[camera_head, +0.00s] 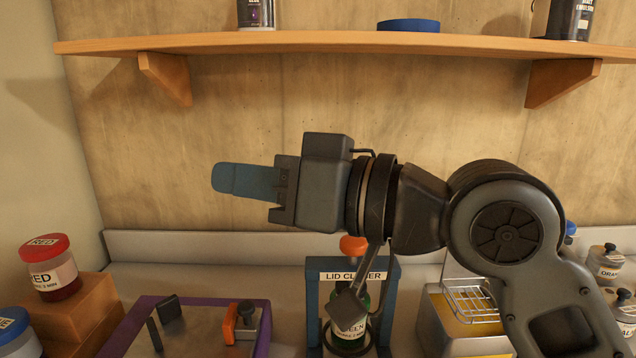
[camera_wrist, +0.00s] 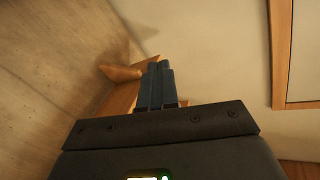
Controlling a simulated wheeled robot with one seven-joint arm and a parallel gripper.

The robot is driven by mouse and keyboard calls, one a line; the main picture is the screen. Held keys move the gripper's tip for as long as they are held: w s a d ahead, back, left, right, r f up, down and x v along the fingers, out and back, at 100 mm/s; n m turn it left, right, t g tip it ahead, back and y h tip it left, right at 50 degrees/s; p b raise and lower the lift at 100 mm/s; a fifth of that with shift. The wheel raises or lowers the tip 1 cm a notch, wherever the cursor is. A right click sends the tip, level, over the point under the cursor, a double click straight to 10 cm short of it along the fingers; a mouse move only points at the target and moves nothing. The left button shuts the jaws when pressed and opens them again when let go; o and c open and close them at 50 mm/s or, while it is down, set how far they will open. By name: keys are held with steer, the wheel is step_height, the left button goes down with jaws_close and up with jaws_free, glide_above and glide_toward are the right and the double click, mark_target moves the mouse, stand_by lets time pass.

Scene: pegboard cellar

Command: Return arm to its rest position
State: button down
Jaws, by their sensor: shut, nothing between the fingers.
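My gripper (camera_head: 222,179) is raised in the air in front of the wall, pointing left, above the bench and below the shelf. Its blue fingers are shut together with nothing between them. In the wrist view the shut fingers (camera_wrist: 155,82) point toward a shelf bracket (camera_wrist: 120,73). My arm reaches in from the lower right and hides part of the bench behind it.
A wooden shelf (camera_head: 300,43) runs above. Below stand the lid closer (camera_head: 313,290) with a green jar (camera_head: 350,336), a purple-edged tray (camera_head: 190,335), a red jar (camera_head: 50,268) on a wooden block (camera_head: 85,318), and a wire basket (camera_head: 470,300). Several bottles stand at right.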

steer(key=s+d+f+m+t+h, duration=0.4)
steer(key=d+f+m+t+h, duration=0.2)
steer(key=d+f+m, duration=0.3)
steer(key=s+d+f+m+t+h, duration=0.4)
steer(key=d+f+m+t+h, duration=0.2)
steer(key=f, duration=0.6)
steer(key=s+d+f+n+g+h, duration=0.1)
steer(key=s+d, duration=0.3)
steer(key=s, duration=0.4)
steer(key=s+d+f+n+g+h, duration=0.1)
steer(key=s+d+f, duration=0.3)
steer(key=s, duration=0.5)
steer(key=s+d+f+n+g+h, duration=0.1)
steer(key=s+d+f+n+h, duration=0.1)
steer(key=s+d, duration=0.3)
steer(key=s+f+n, duration=0.1)
steer(key=s, duration=0.3)
steer(key=shift+s+d+f+g+h, duration=0.2)
steer(key=shift+g+h, duration=0.1)
steer(key=shift+h, duration=0.1)
steer(key=c, duration=1.8)
jaws_free()
